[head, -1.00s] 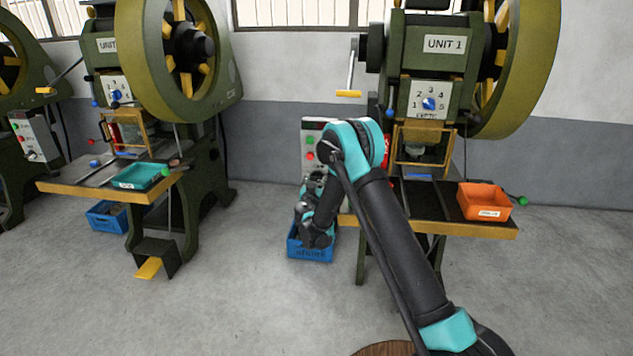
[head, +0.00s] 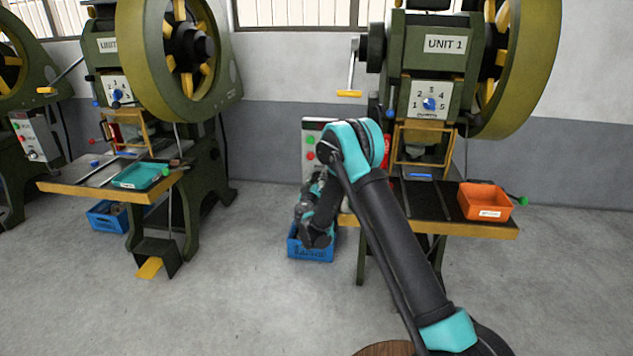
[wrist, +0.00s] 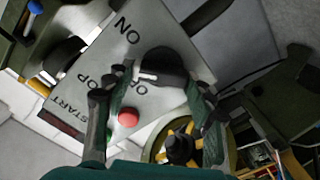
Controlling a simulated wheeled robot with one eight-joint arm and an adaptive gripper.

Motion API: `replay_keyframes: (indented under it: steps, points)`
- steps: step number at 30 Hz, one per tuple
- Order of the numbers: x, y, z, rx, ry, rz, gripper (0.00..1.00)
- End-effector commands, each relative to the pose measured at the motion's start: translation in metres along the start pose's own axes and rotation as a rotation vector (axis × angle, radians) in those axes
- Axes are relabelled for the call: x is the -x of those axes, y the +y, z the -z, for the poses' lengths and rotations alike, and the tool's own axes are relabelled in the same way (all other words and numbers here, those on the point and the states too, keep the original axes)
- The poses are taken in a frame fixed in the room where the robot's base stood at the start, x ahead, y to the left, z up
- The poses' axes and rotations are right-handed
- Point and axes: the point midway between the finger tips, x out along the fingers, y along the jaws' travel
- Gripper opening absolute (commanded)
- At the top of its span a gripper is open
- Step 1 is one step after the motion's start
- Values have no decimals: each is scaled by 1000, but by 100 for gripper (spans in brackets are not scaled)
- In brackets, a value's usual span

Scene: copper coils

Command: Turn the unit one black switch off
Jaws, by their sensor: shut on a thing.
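The unit one control box (wrist: 185,45) fills the upper middle of the wrist view, with ON, OFF, STOP and START lettering. The black switch (wrist: 163,62) is a round knob with a white pointer mark, beside the ON and OFF lettering. My gripper (wrist: 158,82) has a finger on each side of the knob and is shut on it. In the head view the control box (head: 308,148) stands left of the UNIT 1 press (head: 428,70), partly behind my arm. The switch and fingertips cannot be made out there.
A red button (wrist: 128,118) sits near the knob, between my fingers. In the head view a blue crate (head: 312,253) is on the floor below my wrist. An orange bin (head: 484,201) stands on the press table at right.

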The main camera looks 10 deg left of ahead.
Motion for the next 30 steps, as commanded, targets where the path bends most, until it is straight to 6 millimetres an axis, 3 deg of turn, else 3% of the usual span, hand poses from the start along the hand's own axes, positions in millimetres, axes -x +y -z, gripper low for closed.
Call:
replay_keyframes:
  steps: [18,30]
  points:
    - [1,-3,0,576,0,1,25]
    - [1,-5,-1,843,0,1,25]
